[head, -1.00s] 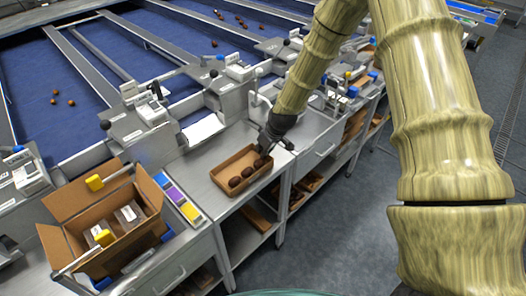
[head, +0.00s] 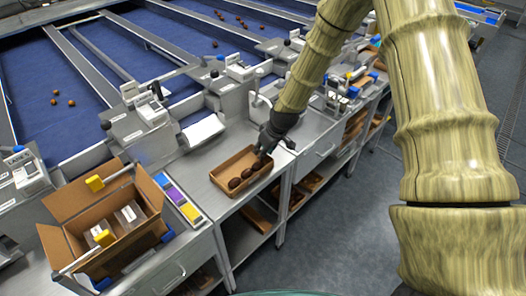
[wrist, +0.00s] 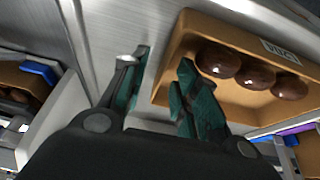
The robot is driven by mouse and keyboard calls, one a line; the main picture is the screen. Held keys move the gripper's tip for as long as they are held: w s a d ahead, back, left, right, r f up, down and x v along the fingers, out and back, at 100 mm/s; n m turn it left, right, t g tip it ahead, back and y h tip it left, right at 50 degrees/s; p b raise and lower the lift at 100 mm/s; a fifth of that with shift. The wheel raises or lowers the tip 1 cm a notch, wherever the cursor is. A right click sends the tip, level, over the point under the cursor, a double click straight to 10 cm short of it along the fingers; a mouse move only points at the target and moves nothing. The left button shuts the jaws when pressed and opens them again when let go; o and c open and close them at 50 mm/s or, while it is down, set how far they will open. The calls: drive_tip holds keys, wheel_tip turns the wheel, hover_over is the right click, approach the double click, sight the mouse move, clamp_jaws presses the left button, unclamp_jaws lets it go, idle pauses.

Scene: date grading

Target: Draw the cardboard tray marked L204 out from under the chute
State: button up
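A shallow brown cardboard tray (head: 252,184) with three dark dates sits on the metal bench in the head view, in front of a white sloping piece (head: 203,131) that may be the chute. The tray also shows in the wrist view (wrist: 238,103), with a white label (wrist: 279,50) on its wall, upside down and too small to read surely. My gripper (head: 263,152) is at the tray's right end. In the wrist view my gripper (wrist: 164,58) is open; one finger appears over the tray's end wall and the other outside it. Contact cannot be told.
An open cardboard box (head: 85,205) with yellow-handled tools stands on the bench at left, beside a strip of coloured cards (head: 178,198). More trays lie on the shelf below.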

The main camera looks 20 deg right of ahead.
drive_tip(key=v, duration=1.1)
drive_tip(key=shift+a+f, duration=0.1)
drive_tip(key=shift+f, duration=0.05)
idle(0.3)
